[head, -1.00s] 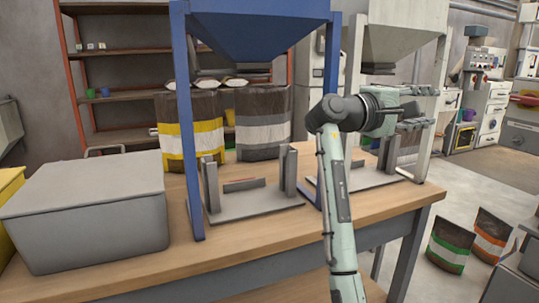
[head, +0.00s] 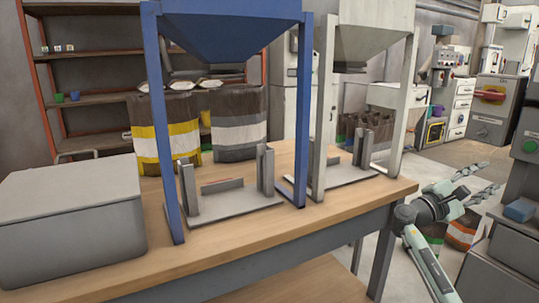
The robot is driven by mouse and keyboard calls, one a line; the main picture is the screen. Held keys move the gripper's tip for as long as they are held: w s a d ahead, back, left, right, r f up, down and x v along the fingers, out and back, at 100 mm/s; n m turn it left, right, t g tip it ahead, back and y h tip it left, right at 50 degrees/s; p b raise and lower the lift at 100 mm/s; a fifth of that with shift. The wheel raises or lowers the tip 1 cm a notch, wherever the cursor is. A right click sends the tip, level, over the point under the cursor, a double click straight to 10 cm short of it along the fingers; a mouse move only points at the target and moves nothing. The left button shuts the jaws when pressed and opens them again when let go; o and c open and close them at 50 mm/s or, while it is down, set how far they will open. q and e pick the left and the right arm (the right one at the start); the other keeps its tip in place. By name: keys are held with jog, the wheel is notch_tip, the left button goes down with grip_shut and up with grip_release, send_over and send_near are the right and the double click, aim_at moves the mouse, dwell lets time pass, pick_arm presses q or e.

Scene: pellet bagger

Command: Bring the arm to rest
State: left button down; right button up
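My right arm comes in from the bottom right of the head view. Its gripper (head: 476,180) is held out past the right end of the workbench (head: 250,250). Its two fingers are spread apart, with nothing between them. It is in front of a green-striped bag and an orange-striped bag (head: 463,232) on the floor and partly hides them. My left gripper is not in view.
A blue hopper stand (head: 165,130) and a white hopper stand (head: 321,110) are on the bench. A grey lidded bin (head: 70,225) is at the left. Yellow-banded (head: 165,142) and grey-banded bags (head: 238,130) stand behind. Grey machines (head: 510,240) stand close at the right.

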jog(key=w+a+f+m+t+y, duration=0.2)
jog(key=w+f+t+y, duration=0.1)
jog(key=w+f+y, duration=0.3)
jog(key=w+a+f+m+t+y, duration=0.1)
jog(key=w+a+f+t+y, duration=0.2)
jog(key=f, duration=0.4)
jog(key=w+a+f+m+t+y, duration=0.1)
jog(key=w+a+f+m+y, duration=0.1)
jog(key=w+a+f+y, duration=0.3)
jog(key=w+a+f+m+y, duration=0.1)
jog(key=a+f+m+y, duration=0.15)
jog(key=a, duration=0.35)
jog(key=s+a+f+g+y, duration=0.1)
jog(key=s+a+f+g, duration=0.15)
jog(key=s+f, duration=1)
jog(key=s+a+f+g+y, duration=0.15)
jog(key=s+a+f, duration=0.25)
jog(key=s+f, duration=0.85)
jog(key=s+a+f+g, duration=0.2)
jog(key=s+f, duration=0.5)
jog(key=s, duration=0.5)
jog(key=s+a+f+g, duration=0.2)
jog(key=s+f, duration=0.6)
jog(key=s, duration=0.4)
jog(key=shift+s+a+n+y, duration=0.3)
jog(key=shift+a+n, duration=0.05)
jog(key=shift+a, duration=0.55)
